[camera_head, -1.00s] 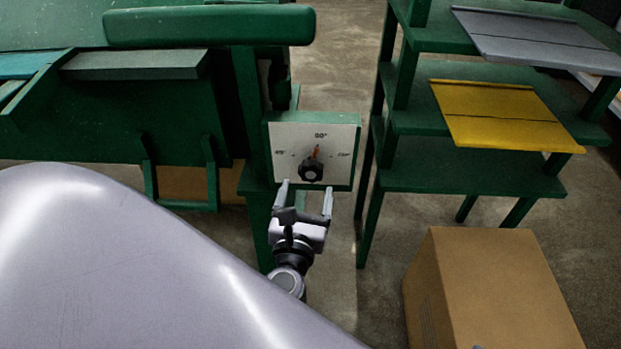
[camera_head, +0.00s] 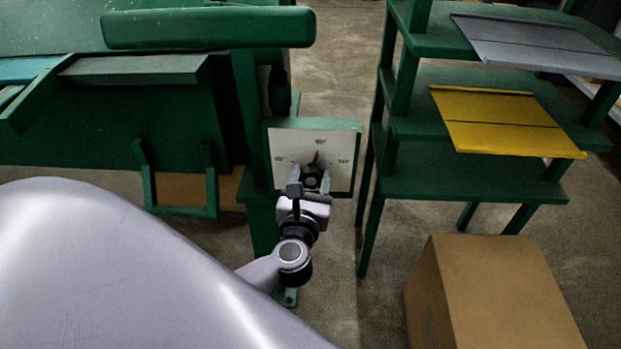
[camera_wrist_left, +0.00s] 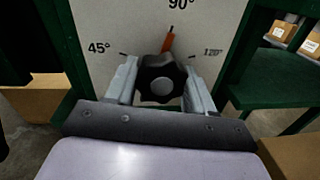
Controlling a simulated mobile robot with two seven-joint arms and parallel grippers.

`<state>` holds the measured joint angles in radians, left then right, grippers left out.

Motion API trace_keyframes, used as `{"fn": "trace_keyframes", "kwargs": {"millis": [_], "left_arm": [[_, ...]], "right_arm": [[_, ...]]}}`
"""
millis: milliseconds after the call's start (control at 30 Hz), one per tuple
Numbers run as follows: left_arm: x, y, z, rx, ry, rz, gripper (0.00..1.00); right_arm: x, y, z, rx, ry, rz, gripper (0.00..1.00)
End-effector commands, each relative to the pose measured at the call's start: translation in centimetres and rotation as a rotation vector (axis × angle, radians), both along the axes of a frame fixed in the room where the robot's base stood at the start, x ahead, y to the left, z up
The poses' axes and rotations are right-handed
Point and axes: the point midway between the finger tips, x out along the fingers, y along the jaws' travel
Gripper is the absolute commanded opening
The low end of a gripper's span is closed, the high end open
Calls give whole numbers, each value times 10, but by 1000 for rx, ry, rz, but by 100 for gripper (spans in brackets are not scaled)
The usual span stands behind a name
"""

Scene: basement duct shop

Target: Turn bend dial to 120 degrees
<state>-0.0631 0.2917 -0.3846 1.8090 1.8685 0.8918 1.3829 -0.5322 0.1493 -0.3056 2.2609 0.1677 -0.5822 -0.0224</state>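The bend dial is a black lobed knob (camera_wrist_left: 161,80) with an orange pointer (camera_wrist_left: 168,43), on a white plate (camera_wrist_left: 100,22) marked 45°, 90° and 120°. The pointer stands near the 90° mark, leaning slightly to its right. In the head view the dial plate (camera_head: 343,177) hangs at the end of the green machine. My left gripper (camera_head: 311,180) is at the knob (camera_head: 312,176), with one finger on each side. In the left wrist view its fingers (camera_wrist_left: 161,84) are spread around the knob; firm contact cannot be made out. My right gripper is not in view.
The green machine (camera_head: 90,110) fills the upper left. A green shelf rack (camera_head: 460,180) with a yellow sheet (camera_head: 505,122) and a grey sheet (camera_head: 540,42) stands at right. A cardboard box (camera_head: 500,295) stands at the lower right. Bare floor lies between machine and rack.

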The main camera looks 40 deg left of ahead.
Motion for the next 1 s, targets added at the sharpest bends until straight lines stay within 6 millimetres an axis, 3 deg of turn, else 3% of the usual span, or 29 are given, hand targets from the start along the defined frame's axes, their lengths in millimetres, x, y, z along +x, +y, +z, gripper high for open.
{"fn": "trace_keyframes", "kwargs": {"millis": [400,667,1000], "left_arm": [[-1,0,2,49,33,0,23],[-1,-1,5,200,128,0,23],[-1,-1,6,472,295,-1,23]], "right_arm": [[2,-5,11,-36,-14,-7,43],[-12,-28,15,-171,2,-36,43],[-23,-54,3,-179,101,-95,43]]}}
